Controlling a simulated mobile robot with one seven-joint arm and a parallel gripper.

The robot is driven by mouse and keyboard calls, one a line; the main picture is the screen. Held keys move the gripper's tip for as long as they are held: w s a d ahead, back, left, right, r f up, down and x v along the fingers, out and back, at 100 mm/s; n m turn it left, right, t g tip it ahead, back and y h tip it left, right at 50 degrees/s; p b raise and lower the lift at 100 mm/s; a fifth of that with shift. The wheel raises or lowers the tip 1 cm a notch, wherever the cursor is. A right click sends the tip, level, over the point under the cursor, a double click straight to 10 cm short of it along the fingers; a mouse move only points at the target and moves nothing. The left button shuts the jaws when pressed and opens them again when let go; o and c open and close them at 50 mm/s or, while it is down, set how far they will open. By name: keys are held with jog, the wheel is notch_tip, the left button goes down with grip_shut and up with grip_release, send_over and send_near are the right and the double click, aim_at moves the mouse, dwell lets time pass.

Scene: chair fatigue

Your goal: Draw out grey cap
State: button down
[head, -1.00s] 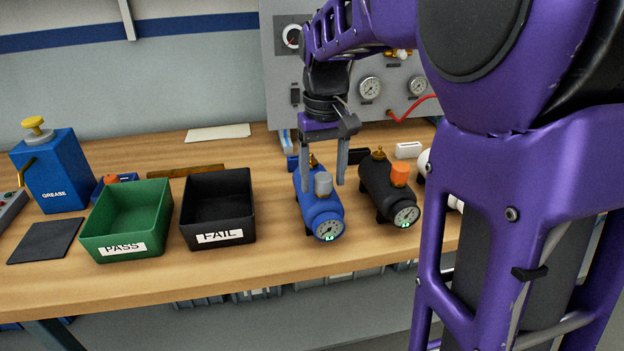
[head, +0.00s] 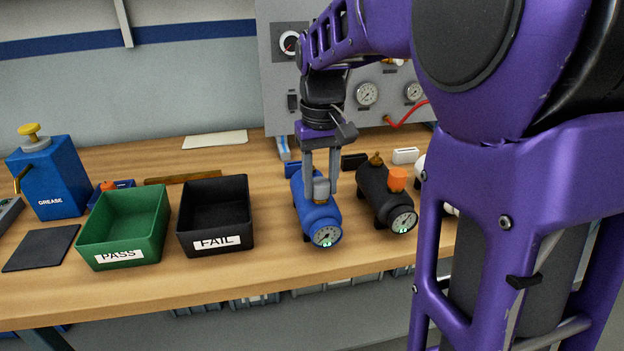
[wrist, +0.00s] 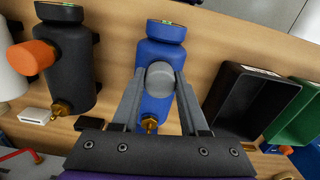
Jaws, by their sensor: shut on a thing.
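The grey cap (head: 321,189) sits on top of the blue cylinder (head: 318,218), which lies on the bench with its dial facing the front. My gripper (head: 320,183) is shut on the grey cap from above, one finger on each side. In the wrist view the grey cap (wrist: 160,76) is between the fingertips, over the blue cylinder (wrist: 155,50). The cap still appears to be seated on the cylinder; its lower edge is partly hidden by the fingers.
A black cylinder with an orange cap (head: 397,179) lies close on the right. The black FAIL bin (head: 217,241) and green PASS bin (head: 119,254) stand to the left. A gauge panel (head: 280,70) is behind. Bare bench lies in front of the bins.

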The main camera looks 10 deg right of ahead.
jog(key=shift+r+p, duration=1.4)
jog(key=shift+r, duration=0.15)
jog(key=shift+r+p, duration=1.9)
jog(key=shift+r, duration=0.1)
